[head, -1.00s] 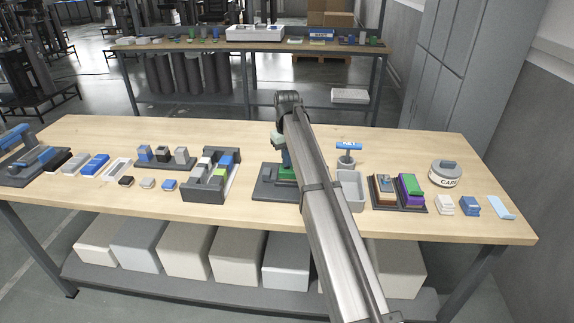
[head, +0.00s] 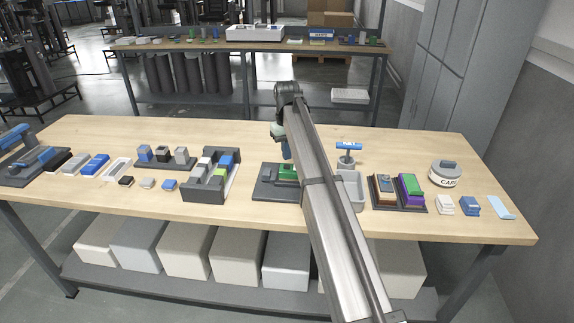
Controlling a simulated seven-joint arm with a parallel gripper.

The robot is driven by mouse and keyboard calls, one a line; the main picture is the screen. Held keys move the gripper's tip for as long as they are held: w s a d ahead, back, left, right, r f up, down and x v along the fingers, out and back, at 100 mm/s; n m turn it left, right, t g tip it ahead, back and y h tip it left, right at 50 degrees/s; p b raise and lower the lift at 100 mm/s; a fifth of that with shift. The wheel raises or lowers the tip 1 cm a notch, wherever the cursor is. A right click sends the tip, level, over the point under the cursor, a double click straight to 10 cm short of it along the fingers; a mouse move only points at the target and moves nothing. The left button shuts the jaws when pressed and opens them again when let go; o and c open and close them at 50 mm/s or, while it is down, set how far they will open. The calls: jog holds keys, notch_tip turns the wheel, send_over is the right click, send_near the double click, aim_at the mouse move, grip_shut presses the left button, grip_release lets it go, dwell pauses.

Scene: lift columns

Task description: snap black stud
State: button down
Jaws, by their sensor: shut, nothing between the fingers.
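My gripper (head: 286,155) shows only in part, mostly behind my arm. It is shut and empty, a little above a green block (head: 287,172) on a dark base plate (head: 265,190). My arm hides the right part of that plate. A small black piece (head: 126,181) lies on the table at the left front, and another black piece (head: 162,154) stands in a dark rack between a blue and a grey one. I cannot tell which of these is the stud.
A dark fixture with grey, blue and green blocks (head: 200,195) stands left of the plate. A grey tray (head: 356,204) is right of my arm, with a blue-handled tool (head: 348,146) behind it. Bare table (head: 230,132) lies at the back.

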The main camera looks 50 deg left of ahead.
jog(key=shift+r, duration=2.9)
